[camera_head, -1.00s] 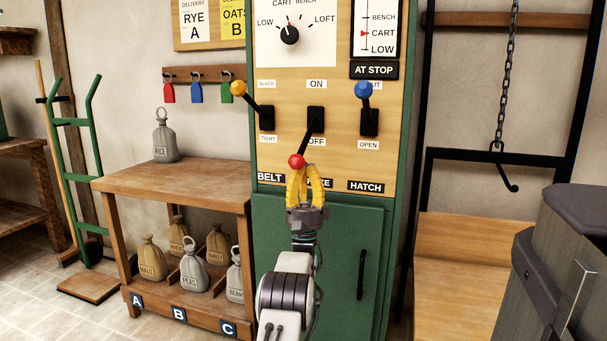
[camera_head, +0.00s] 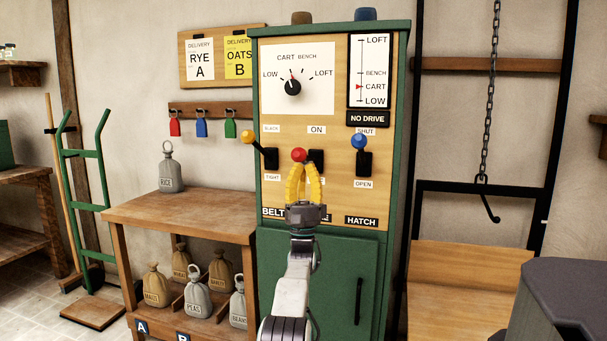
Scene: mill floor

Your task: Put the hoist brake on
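The brake lever has a red knob (camera_head: 299,155) in the middle slot of the green cabinet's panel (camera_head: 335,208). The ON label (camera_head: 316,129) is above this slot. The lever sticks out roughly level, its knob at about slot height and below ON. My gripper (camera_head: 306,168) is in front of the panel, its yellow fingers pointing up with the tips close together. The knob shows right at the top of the fingertips, apparently touching. My gripper hides the slot's lower label and most of the name plate below.
The yellow belt lever (camera_head: 247,137) is up at left, the blue hatch lever (camera_head: 358,141) up at right. A display reads NO DRIVE (camera_head: 367,118); the red marker above it is at CART. A bench with sacks (camera_head: 180,208) stands left; a chain hook (camera_head: 488,205) hangs right.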

